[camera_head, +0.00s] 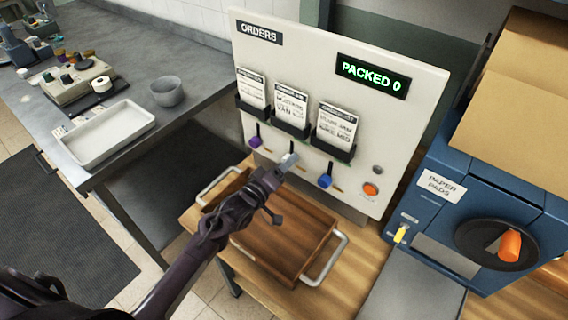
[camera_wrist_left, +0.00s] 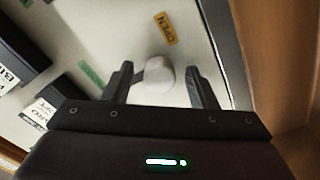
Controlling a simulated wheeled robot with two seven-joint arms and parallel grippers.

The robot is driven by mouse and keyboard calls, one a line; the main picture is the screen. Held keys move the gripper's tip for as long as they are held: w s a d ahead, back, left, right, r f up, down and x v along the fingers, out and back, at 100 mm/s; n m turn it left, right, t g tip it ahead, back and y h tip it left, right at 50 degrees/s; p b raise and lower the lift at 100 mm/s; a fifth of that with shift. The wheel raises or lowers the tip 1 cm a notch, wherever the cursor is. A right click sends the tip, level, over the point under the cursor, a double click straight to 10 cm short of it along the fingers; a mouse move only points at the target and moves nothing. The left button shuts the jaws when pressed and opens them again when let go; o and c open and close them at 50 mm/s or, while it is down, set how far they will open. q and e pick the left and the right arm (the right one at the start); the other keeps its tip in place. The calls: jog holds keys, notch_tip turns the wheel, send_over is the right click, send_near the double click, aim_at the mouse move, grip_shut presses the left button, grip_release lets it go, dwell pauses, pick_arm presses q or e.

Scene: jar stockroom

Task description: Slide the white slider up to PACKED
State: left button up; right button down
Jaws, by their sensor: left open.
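The white slider (camera_head: 288,161) is the middle knob on the upright cream orders panel (camera_head: 420,110), low down below the middle card pocket. In the left wrist view the white knob (camera_wrist_left: 158,75) sits between my left gripper's fingers (camera_wrist_left: 160,85), with gaps showing on both sides. A yellow OPEN label (camera_wrist_left: 165,29) is near the knob, and a green label (camera_wrist_left: 91,75) lies toward the pockets, its text unreadable. In the head view my left gripper (camera_head: 283,170) is open at the knob and partly covers it. My right gripper is out of view.
A purple knob (camera_head: 256,141) and a blue knob (camera_head: 325,180) flank the white one. An orange button (camera_head: 370,189) and a display reading PACKED 0 (camera_head: 373,75) are on the panel. A wooden tray (camera_head: 318,232) with metal handles lies below; a blue machine (camera_head: 430,157) stands right.

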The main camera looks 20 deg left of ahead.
aim_at(292, 143)
pick_arm(q)
grip_shut()
notch_tip(292, 143, up, 6)
jog(key=p, duration=0.5)
jog(key=shift+f, duration=0.15)
jog(key=shift+w, duration=0.1)
grip_release()
jog(key=shift+f, duration=0.15)
